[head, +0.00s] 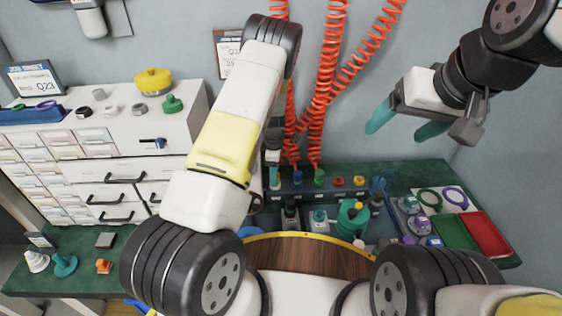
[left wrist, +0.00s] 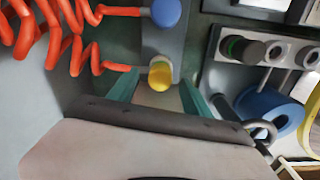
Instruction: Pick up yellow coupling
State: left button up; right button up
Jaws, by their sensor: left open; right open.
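The yellow coupling (left wrist: 160,75) is a short, round-ended yellow piece on a grey rail, with a red hose end beside it in the left wrist view. The teal fingers of my left gripper (left wrist: 158,88) stand apart on either side of it, with visible gaps. In the head view my left arm largely hides this gripper (head: 274,178), and I cannot make out the coupling there. A blue coupling (left wrist: 166,12) is farther along the same rail. My right gripper (head: 398,133) is open and empty, raised at the right, away from the bench.
Coiled red hoses (head: 328,80) hang above the rail close to my left arm. A green pump-like device (head: 352,218) stands on the bench, with red (head: 489,233) and green (head: 455,233) trays at the right. A drawer cabinet (head: 125,150) stands at the left.

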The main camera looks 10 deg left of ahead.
pick_arm(q)
jog(key=shift+d+f, duration=0.1)
jog(key=shift+f, duration=0.75)
grip_shut()
jog(key=shift+r, duration=0.1)
